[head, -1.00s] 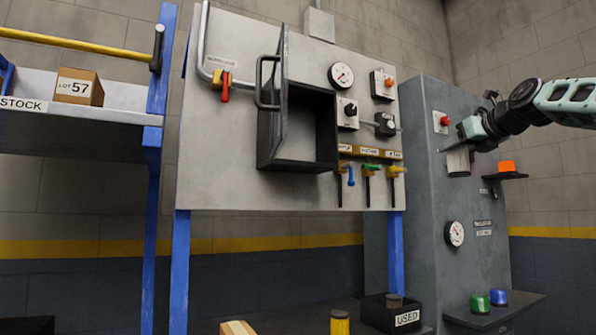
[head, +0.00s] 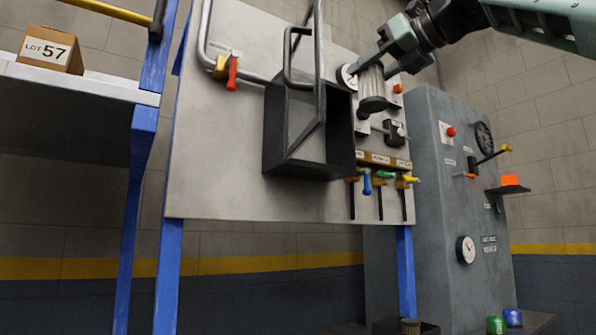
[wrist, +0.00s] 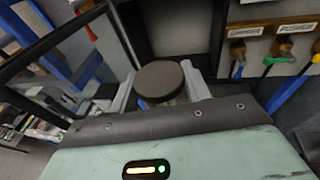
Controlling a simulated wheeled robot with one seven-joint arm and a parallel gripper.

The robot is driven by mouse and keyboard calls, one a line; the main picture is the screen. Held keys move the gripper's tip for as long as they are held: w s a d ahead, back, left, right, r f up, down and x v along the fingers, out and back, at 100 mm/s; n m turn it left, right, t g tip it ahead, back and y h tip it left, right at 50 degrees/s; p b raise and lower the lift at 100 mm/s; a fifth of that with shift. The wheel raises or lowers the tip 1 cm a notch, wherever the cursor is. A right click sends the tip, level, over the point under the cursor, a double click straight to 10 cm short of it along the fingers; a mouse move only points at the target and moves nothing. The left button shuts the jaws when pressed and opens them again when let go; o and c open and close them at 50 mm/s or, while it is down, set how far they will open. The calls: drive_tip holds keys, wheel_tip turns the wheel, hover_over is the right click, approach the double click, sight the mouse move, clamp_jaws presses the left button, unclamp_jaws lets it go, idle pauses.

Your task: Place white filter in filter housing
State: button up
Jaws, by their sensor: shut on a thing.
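The white filter (head: 371,82) is a pale ribbed cylinder with a dark end cap. My gripper (head: 368,69) is shut on it and holds it upright in the air, just right of the filter housing in the head view. The housing (head: 288,150) is a black box on the grey panel, with its front open and its handled door (head: 320,70) swung out. In the wrist view the filter's dark round cap (wrist: 160,80) is between the fingers, with the housing's dark opening (wrist: 170,28) beyond. Most of the filter's body is hidden there.
Valves with blue, green and yellow handles (head: 383,177) sit below right of the housing. A black knob box (head: 395,132) and a partly hidden gauge (head: 346,76) are near the gripper. The open door juts out from the panel. A grey cabinet (head: 440,190) stands right.

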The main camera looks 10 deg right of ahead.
drive_tip(key=shift+w+a+p, duration=1.6)
drive_tip(key=shift+w+p, duration=3)
drive_tip(key=shift+p, duration=0.6)
drive_tip(key=shift+w+a+p, duration=1.55)
drive_tip(key=shift+w+p, duration=3.05)
drive_tip(key=shift+p, duration=0.55)
drive_tip(key=shift+w+d+f+p, duration=0.1)
drive_tip(key=shift+f+p, duration=0.25)
drive_tip(key=shift+f, duration=1.1)
drive_tip(key=shift+w+f+p, duration=0.1)
drive_tip(key=shift+f+p, duration=0.25)
drive_tip(key=shift+f, duration=1.1)
drive_tip(key=shift+w+f+p, duration=0.1)
drive_tip(key=shift+f+p, duration=0.3)
drive_tip(key=shift+p, duration=0.15)
drive_tip(key=shift+f, duration=0.15)
drive_tip(key=shift+f, duration=0.15)
drive_tip(key=o, duration=1)
drive_tip(key=shift+o, duration=0.2)
